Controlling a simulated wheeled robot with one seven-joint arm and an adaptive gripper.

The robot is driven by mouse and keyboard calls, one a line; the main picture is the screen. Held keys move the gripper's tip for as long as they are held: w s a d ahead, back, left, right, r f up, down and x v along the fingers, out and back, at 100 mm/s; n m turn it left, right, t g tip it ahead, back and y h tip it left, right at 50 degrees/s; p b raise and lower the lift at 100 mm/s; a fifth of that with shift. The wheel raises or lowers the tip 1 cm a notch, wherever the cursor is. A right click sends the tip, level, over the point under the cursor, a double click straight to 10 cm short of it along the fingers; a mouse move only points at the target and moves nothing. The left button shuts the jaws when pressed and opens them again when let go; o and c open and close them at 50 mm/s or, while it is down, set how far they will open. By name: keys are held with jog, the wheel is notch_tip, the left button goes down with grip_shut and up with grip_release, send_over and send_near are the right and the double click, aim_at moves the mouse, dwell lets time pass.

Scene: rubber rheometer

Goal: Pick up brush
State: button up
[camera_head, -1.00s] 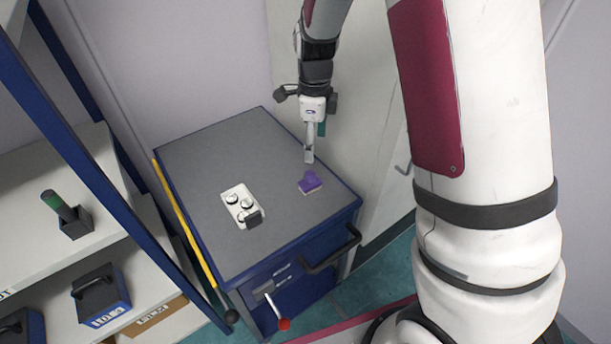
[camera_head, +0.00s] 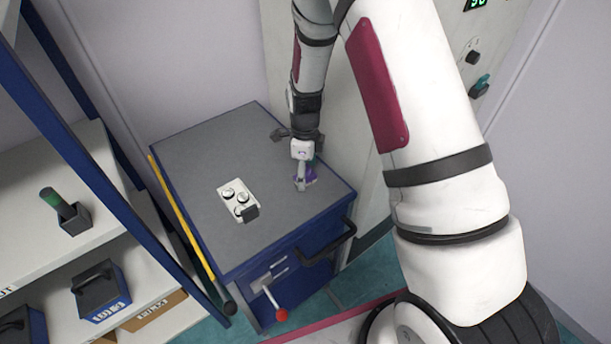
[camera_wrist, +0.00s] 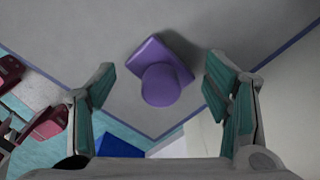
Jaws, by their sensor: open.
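The brush is a purple block with a round purple knob; in the wrist view the brush (camera_wrist: 161,82) stands on the grey cabinet top, between the two fingers and a little beyond their tips. In the head view the brush (camera_head: 311,174) is partly hidden behind my gripper (camera_head: 301,186), near the right edge of the cabinet top. In the wrist view my gripper (camera_wrist: 162,88) is open, with teal pads on either side of the knob and gaps on both sides.
The blue cabinet (camera_head: 190,150) has a grey top. A white plate with several round knobs (camera_head: 238,200) lies left of the brush. A black handle (camera_head: 328,243) and a red-knobbed lever (camera_head: 281,313) are on the cabinet front. A shelf (camera_head: 30,240) stands at left.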

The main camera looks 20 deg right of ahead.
jog(key=shift+f, duration=0.5)
jog(key=c, duration=1)
jog(key=shift+r, duration=0.2)
jog(key=shift+w+r, duration=0.1)
jog(key=shift+r, duration=0.45)
notch_tip(320, 180, up, 2)
jog(key=shift+r+b, duration=0.2)
jog(key=shift+b, duration=0.15)
jog(key=s+a, duration=0.7)
jog(key=s+a+r, duration=0.1)
jog(key=s+a, duration=0.3)
jog(key=shift+s+a+r, duration=0.1)
jog(key=shift+a, duration=0.15)
